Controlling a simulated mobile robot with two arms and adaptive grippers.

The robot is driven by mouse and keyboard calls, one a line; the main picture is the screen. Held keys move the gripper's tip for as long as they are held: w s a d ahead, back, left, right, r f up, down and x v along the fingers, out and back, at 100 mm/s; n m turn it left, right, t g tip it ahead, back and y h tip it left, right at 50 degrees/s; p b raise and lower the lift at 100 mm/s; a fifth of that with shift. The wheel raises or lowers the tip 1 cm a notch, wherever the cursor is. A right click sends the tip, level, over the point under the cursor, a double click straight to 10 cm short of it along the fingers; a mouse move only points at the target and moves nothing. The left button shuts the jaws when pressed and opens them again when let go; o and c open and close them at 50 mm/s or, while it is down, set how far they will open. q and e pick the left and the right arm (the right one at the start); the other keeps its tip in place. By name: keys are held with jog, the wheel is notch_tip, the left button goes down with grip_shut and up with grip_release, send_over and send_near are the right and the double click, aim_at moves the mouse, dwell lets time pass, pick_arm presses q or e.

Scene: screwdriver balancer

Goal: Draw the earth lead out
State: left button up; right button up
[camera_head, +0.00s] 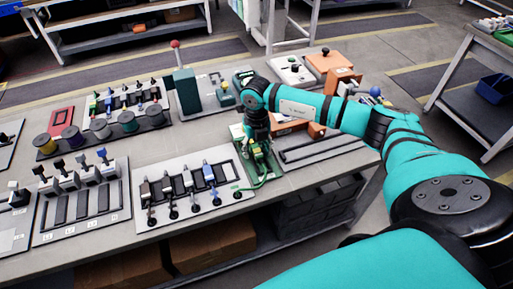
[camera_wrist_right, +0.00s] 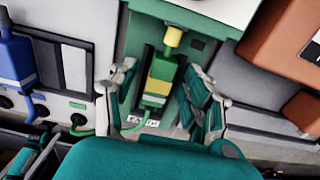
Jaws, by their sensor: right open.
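The earth lead (camera_wrist_right: 158,80) has a green and yellow plug with a yellow top and stands in a green-edged bay in the right wrist view. In the head view its green cable (camera_head: 262,181) loops down to the right end of the white lead panel (camera_head: 196,157). My right gripper (camera_wrist_right: 162,108) is open, with one finger on each side of the plug; whether they touch it I cannot tell. In the head view my right gripper (camera_head: 258,142) points down over the bay and partly hides the plug. My left gripper does not show.
A green post with a red knob (camera_head: 185,88) stands behind. An orange-brown block (camera_wrist_right: 285,40) is close on the right. Spools (camera_head: 100,128) stand left.

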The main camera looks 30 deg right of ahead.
jog(key=shift+c, duration=0.3)
grip_shut()
jog(key=shift+s, duration=0.2)
jog(key=shift+s+a+p, duration=0.15)
jog(key=shift+s+p, duration=0.2)
jog(key=shift+s, duration=0.2)
jog(key=shift+s+a+p, duration=0.15)
jog(key=shift+s+p, duration=0.2)
jog(key=shift+s, duration=0.15)
dwell(0.4)
jog(key=shift+o, duration=0.3)
grip_release()
